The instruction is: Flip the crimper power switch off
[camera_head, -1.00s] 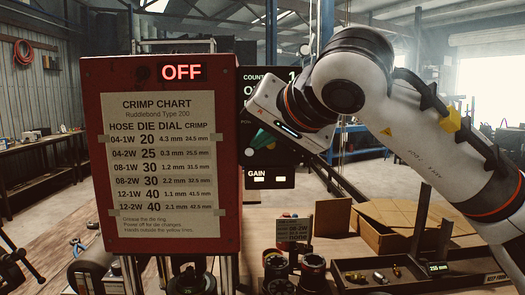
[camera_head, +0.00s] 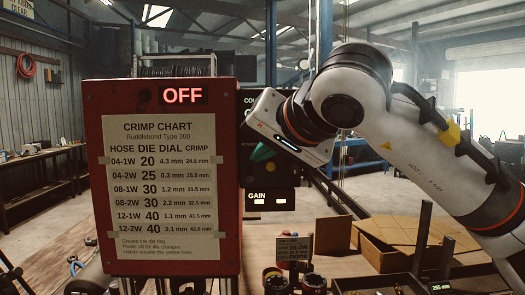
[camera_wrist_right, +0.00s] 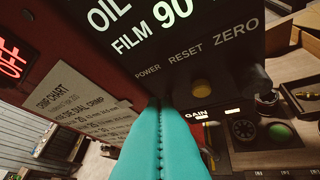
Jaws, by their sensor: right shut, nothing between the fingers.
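The crimper is a red box (camera_head: 226,160) with a crimp chart on its front and a lit red OFF display (camera_head: 183,95) in the head view. Beside it is a dark control panel (camera_head: 248,105), mostly covered by my right arm. In the right wrist view, the panel carries POWER (camera_wrist_right: 147,70), RESET and ZERO labels, with a yellow button (camera_wrist_right: 202,88) below RESET. My right gripper (camera_head: 260,154) is at the panel; its teal fingers (camera_wrist_right: 162,104) are shut and empty, tips just below POWER. The power switch is hidden behind them. My left gripper is not in view.
A lit GAIN readout (camera_head: 268,199) sits low on the panel. Below are dark round dies (camera_head: 313,283), a small sign (camera_head: 293,248) and cardboard (camera_head: 390,238) on the bench. Open floor shows behind the arm.

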